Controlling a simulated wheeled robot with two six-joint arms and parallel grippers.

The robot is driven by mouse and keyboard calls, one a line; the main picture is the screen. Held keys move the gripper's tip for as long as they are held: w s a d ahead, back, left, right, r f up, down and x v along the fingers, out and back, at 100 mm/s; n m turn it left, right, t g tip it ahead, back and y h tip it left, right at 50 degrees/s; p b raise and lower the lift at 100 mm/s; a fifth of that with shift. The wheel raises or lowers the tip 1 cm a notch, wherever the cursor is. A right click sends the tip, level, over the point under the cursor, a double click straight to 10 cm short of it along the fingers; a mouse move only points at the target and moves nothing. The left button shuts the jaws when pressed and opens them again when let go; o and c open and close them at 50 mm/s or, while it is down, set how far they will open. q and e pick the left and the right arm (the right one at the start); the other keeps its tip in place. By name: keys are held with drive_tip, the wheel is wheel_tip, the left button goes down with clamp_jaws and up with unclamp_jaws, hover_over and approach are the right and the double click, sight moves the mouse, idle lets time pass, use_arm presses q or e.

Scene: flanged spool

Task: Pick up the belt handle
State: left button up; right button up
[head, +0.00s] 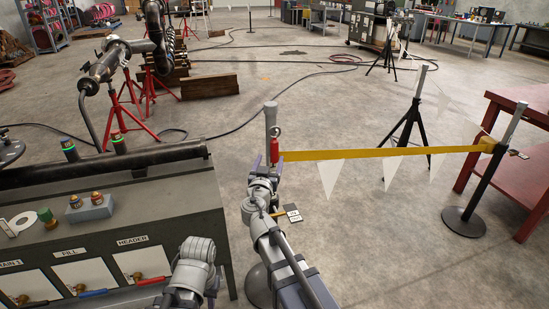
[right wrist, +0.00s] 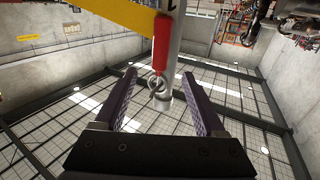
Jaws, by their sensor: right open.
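The belt handle (head: 274,146) is a small red grip with a metal ring, at the left end of the yellow belt (head: 385,153), beside the top of a grey post (head: 271,118). My right gripper (head: 270,163) is right by it in the head view. In the right wrist view the open gripper (right wrist: 160,73) has nothing clamped. The red handle (right wrist: 161,42) shows beyond the fingertips, with its ring (right wrist: 157,84) between them in the picture; I cannot tell the depth gap. My left gripper is not visible; only part of my left arm shows.
A grey console (head: 110,205) with labelled levers and buttons stands at left. The floor behind the belt is largely open.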

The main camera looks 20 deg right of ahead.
sight(274, 148)
drive_tip(key=shift+x, duration=3.95)
drive_tip(key=shift+r, duration=0.1)
drive_tip(key=shift+c, duration=0.4)
clamp_jaws()
